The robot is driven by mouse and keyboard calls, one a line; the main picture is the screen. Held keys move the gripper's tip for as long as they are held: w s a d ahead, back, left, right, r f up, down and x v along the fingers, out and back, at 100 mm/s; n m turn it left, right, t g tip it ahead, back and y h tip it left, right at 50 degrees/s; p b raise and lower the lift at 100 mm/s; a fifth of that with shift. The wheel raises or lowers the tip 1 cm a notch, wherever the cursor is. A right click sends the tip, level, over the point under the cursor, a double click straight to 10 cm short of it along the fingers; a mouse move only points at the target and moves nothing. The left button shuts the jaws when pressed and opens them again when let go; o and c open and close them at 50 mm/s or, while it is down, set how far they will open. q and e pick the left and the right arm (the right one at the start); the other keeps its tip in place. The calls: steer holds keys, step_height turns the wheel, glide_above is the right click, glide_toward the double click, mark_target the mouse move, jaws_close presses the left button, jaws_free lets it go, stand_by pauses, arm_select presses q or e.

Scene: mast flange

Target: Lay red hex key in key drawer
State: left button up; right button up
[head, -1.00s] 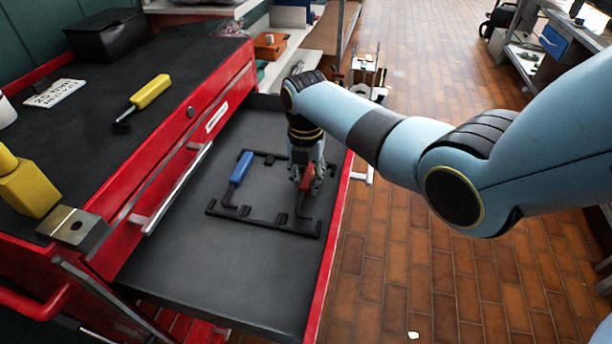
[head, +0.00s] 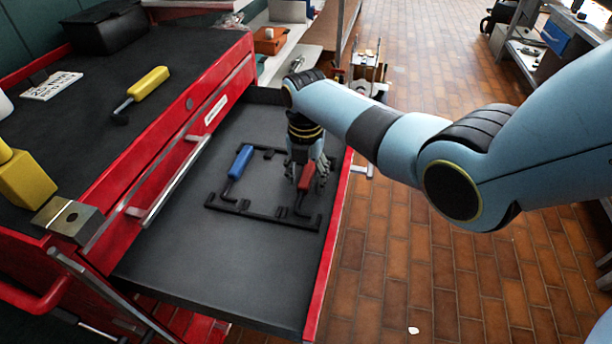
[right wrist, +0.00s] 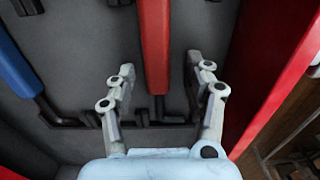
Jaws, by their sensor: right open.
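The red hex key (head: 306,178) lies in the open key drawer (head: 215,278), within the right part of a black rack frame (head: 250,214). In the right wrist view its red handle (right wrist: 155,45) runs between the fingers, with its dark bent end by the rack's bar. My right gripper (head: 309,172) is low over the red key, pointing down into the drawer. Its fingers in the right wrist view (right wrist: 158,85) are spread, with gaps on both sides of the handle. The blue hex key (head: 240,163) lies in the rack to the left. My left gripper is not in view.
The red cabinet's dark top (head: 90,150) holds a yellow-handled hex key (head: 147,84), a white label plate (head: 52,86) and a black box (head: 105,32). The drawer's red right wall stands close to my right gripper. The drawer floor in front of the rack is clear.

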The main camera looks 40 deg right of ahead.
steer(key=shift+r, duration=0.1)
step_height(320, 180, up, 12)
stand_by(0.5)
